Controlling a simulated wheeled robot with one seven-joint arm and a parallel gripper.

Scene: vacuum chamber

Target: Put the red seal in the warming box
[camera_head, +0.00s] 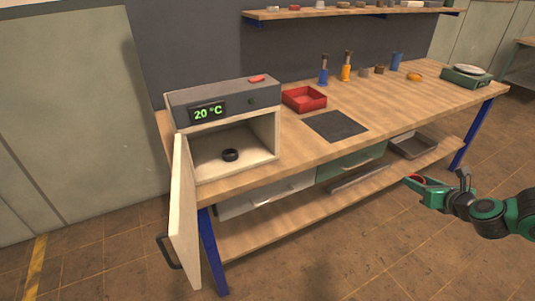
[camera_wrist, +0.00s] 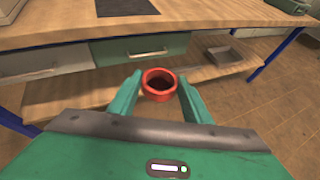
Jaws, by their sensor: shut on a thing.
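The red seal (camera_wrist: 159,85) is a short red ring held between the two green fingers of my gripper (camera_wrist: 156,92) in the wrist view. In the head view my gripper (camera_head: 416,180) is at the right, out in front of the bench, with a bit of the red seal (camera_head: 417,179) showing at its tip. The warming box (camera_head: 228,180) stands at the bench's left end. Its door (camera_head: 184,222) is swung open toward the front, and its display reads 20 °C. A black ring (camera_head: 230,155) lies on the box floor.
A red tray (camera_head: 304,99) and a dark mat (camera_head: 335,126) lie on the bench (camera_head: 290,150) right of the box. Drawers (camera_head: 264,193) and a lower shelf (camera_head: 300,213) are under the top. Bottles and small parts stand farther back. Floor in front is clear.

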